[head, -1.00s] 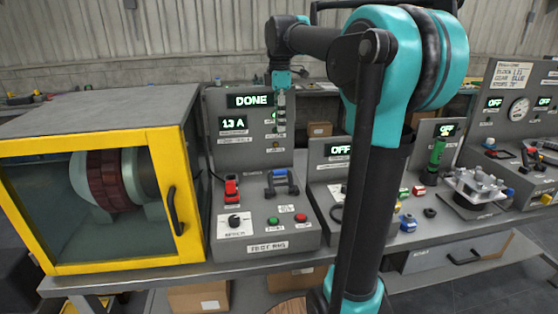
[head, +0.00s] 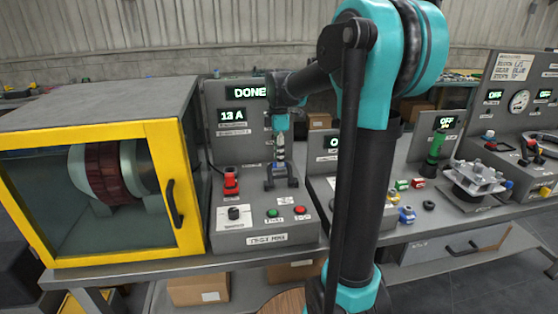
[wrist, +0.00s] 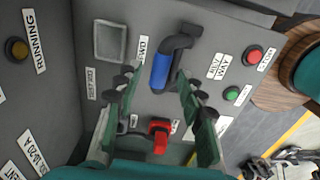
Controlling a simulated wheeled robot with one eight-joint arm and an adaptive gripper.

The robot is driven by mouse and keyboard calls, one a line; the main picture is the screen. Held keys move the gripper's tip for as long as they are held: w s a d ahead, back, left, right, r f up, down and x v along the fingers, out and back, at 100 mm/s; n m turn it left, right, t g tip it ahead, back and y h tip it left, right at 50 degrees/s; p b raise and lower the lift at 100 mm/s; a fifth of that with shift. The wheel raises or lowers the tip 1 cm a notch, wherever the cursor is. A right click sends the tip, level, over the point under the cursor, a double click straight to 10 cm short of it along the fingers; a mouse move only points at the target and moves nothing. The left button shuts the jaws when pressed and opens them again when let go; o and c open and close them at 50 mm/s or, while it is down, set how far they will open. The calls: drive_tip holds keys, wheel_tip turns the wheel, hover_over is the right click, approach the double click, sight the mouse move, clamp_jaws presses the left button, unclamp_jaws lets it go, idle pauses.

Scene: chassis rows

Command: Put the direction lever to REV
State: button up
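The direction lever (head: 282,182), with black arms and a blue grip, stands on the grey sloped console. In the wrist view, its blue grip (wrist: 161,70) lies closer to a label that seems to read FWD (wrist: 144,49) than to the label right of it, perhaps REV WAY (wrist: 217,67). My gripper (head: 281,158) is just above the lever, pointing down. In the wrist view, my gripper (wrist: 157,87) is open, its fingers apart on either side of the blue grip. No clear contact shows. The gripper partly hides the lever in the head view.
A red lever (head: 231,182) stands left of the direction lever, also visible between the fingers (wrist: 159,136). The display (head: 248,93) reads DONE. A yellow-framed cabinet (head: 112,200) is at left.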

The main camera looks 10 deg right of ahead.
drive_tip(key=shift+f, duration=0.9)
clamp_jaws()
